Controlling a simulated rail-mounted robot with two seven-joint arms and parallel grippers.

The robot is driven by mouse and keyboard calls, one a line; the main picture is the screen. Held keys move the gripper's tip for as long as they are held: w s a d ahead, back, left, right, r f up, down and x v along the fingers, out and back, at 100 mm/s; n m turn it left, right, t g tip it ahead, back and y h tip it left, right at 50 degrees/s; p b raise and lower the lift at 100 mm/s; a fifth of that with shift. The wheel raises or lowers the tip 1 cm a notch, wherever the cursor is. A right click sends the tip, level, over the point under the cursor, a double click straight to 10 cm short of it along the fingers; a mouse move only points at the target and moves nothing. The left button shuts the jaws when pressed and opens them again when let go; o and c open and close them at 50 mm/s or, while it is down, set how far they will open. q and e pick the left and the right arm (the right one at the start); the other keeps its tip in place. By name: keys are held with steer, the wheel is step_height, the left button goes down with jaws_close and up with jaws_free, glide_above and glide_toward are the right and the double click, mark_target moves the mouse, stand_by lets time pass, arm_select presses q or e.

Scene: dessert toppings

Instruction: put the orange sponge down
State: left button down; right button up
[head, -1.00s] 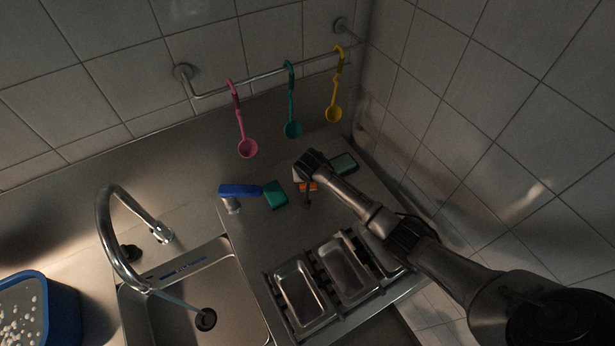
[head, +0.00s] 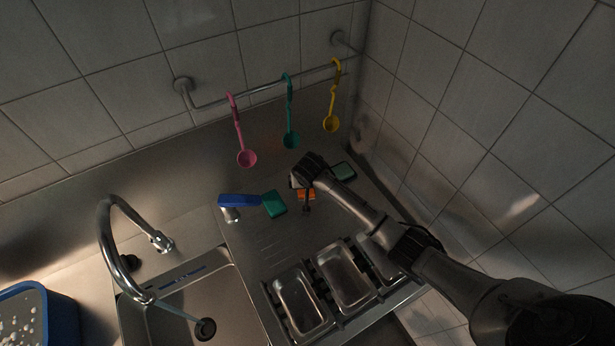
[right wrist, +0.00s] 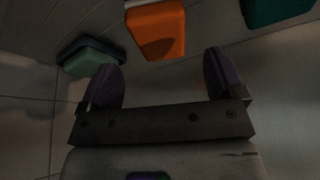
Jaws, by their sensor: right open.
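The orange sponge (head: 306,195) rests on the steel counter below the ladle rail, partly hidden behind my right gripper in the head view. My right gripper (head: 307,200) is over this spot, at the end of the arm from the right. In the right wrist view the orange sponge (right wrist: 160,30) lies beyond the fingertips, apart from them. The two fingers (right wrist: 162,78) are spread with nothing between them. My left gripper is in neither view.
A teal sponge (head: 274,204) and a blue-handled tool (head: 238,200) lie to the left. A pale green sponge (head: 343,171) lies to the right near the tiled wall. Metal trays (head: 343,280), a sink (head: 190,300) and a tap (head: 108,240) are nearer. Ladles (head: 291,138) hang behind.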

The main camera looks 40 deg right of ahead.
steer(key=v, duration=0.7)
steer(key=shift+p, duration=0.3)
